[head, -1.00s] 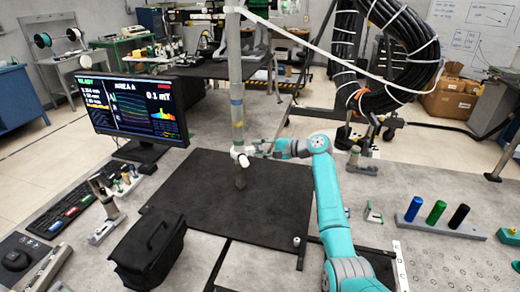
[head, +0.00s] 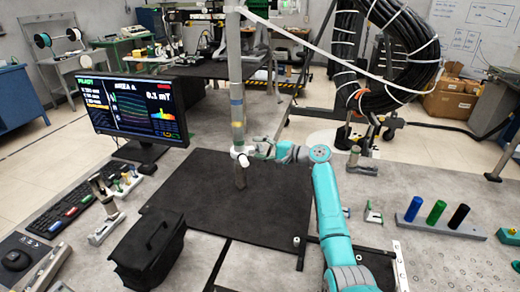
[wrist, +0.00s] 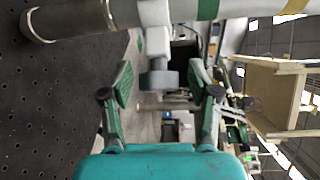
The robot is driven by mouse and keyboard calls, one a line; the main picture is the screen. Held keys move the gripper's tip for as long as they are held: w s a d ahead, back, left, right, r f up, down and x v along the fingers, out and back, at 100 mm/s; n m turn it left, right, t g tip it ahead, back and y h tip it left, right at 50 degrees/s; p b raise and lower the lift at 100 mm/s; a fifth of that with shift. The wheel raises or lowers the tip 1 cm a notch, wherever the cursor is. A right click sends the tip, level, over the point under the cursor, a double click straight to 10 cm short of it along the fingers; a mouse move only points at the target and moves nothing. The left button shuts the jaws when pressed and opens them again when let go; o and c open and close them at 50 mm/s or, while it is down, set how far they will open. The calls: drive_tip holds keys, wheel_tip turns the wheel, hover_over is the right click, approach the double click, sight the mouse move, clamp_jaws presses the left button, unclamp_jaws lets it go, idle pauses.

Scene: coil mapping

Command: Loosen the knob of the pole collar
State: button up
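The pole (head: 236,85) stands upright on the black mat, with colored bands on it. The pole collar (head: 238,151) is a pale ring low on the pole. In the wrist view the pole (wrist: 75,17) runs sideways across the top, and the collar (wrist: 153,12) is partly cut off by the frame edge. A grey knob (wrist: 158,80) on a short stem points from the collar toward my gripper. My gripper (wrist: 162,82) is open, with its green fingertips on either side of the knob and gaps on both sides. My gripper (head: 258,148) is right of the collar in the head view.
A monitor (head: 137,110) and a black case (head: 149,250) stand to the left. A rack with blue, green and black cylinders (head: 437,212) is on the right. A large cable coil (head: 375,90) hangs behind. The black mat (head: 205,205) is mostly clear around the pole.

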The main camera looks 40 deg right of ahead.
drive_tip(key=v, duration=1.2)
drive_tip(key=shift+f, duration=0.1)
idle(0.4)
